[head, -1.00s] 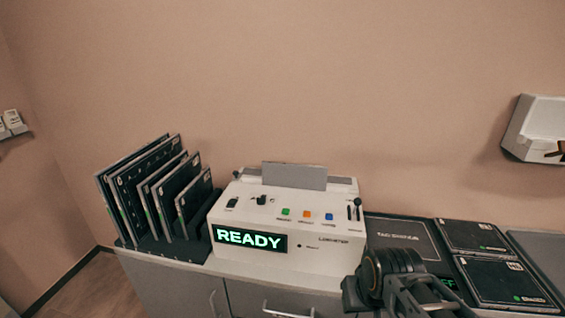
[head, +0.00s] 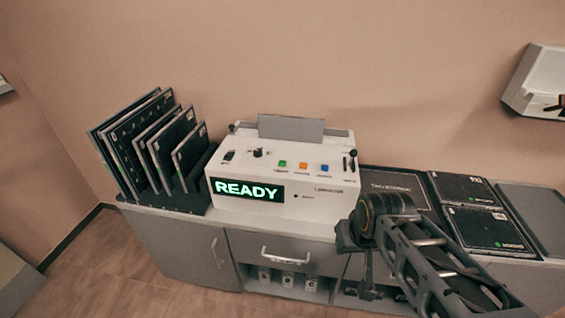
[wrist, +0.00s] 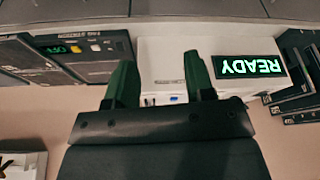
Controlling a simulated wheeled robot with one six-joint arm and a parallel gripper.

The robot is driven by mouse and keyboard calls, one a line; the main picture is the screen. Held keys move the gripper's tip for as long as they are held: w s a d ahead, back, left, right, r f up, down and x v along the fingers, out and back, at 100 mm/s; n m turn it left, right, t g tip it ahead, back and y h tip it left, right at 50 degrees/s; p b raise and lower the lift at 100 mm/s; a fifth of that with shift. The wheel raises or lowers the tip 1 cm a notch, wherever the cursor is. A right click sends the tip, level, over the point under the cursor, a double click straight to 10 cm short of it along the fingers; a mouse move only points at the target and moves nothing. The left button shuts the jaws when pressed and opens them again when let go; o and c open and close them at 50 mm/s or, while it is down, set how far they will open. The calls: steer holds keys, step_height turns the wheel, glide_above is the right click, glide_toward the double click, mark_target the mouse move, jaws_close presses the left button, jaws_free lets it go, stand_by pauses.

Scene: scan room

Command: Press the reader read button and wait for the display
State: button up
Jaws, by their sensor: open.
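The white reader (head: 300,205) stands on the counter. Its display (head: 248,190) shows READY in green letters. On its sloped top are a green button (head: 282,164), an orange button (head: 303,166) and a blue button (head: 324,168); their labels are too small to read. My gripper (head: 368,285) hangs in front of the counter, right of the reader and apart from it. In the wrist view my gripper (wrist: 160,80) has two green fingers spread apart with nothing between them. The display (wrist: 250,67) appears upside down there, and the buttons are partly hidden behind the fingers.
A rack (head: 180,198) with several upright dark panels stands left of the reader. Flat dark cassettes (head: 487,228) lie on the counter to the right. A grey plate (head: 291,128) stands up at the reader's back. A white wall box (head: 540,85) hangs at upper right.

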steer(key=shift+c, duration=0.2)
jaws_close()
stand_by(0.5)
stand_by(1.2)
